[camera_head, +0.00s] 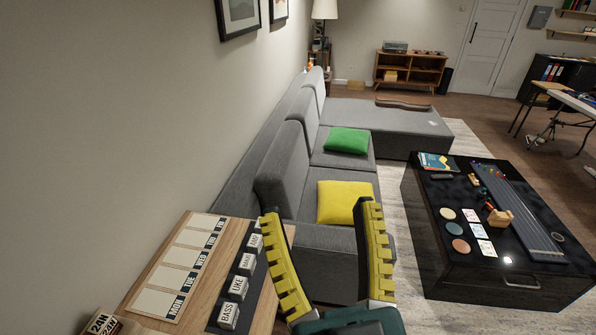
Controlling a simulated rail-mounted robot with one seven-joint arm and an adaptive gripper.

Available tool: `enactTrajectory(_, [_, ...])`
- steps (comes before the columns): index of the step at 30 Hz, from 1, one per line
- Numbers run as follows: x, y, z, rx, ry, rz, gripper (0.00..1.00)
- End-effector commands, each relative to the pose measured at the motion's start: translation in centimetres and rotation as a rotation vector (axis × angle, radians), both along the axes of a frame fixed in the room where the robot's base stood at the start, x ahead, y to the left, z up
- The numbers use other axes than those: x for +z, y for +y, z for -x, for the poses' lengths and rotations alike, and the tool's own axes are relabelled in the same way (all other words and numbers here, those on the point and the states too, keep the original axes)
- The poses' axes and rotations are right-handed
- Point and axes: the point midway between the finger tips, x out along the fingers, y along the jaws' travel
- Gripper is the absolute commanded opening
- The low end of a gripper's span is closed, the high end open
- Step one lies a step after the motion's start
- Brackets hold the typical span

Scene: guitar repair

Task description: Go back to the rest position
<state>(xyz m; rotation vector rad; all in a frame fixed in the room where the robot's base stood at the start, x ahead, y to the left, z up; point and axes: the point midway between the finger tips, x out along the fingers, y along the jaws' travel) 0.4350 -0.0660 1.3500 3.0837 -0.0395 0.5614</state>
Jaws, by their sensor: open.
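My gripper (317,220) is in the lower middle of the head view, with two yellow-and-black toothed fingers spread wide apart and pointing up the picture. It is open, and nothing is between the fingers except the view of the grey sofa behind. The left finger overlaps the right edge of a wooden table (182,228) in the view. The rest of the arm is mostly below the frame.
The table carries a weekday board (181,265) and labelled blocks (238,289). A grey sofa (285,182) with green (347,140) and yellow (340,201) cushions runs along the wall. A black coffee table (440,277) at right holds a guitar neck (520,215), coasters and cards.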

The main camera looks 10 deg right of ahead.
Motion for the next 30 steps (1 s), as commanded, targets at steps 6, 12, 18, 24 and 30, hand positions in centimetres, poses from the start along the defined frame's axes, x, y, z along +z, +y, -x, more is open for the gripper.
enactTrajectory(6, [9.2,0.0,0.0,0.001,-0.002,-0.003,0.74])
enactTrajectory(12, [18.2,0.0,0.0,0.002,-0.002,-0.006,0.74])
enactTrajectory(18, [26.9,0.0,0.0,0.004,-0.001,-0.009,0.74])
enactTrajectory(24, [32.5,0.0,0.0,0.005,-0.002,-0.012,0.74])
enactTrajectory(30, [32.4,0.0,0.0,0.005,-0.001,-0.013,0.74])
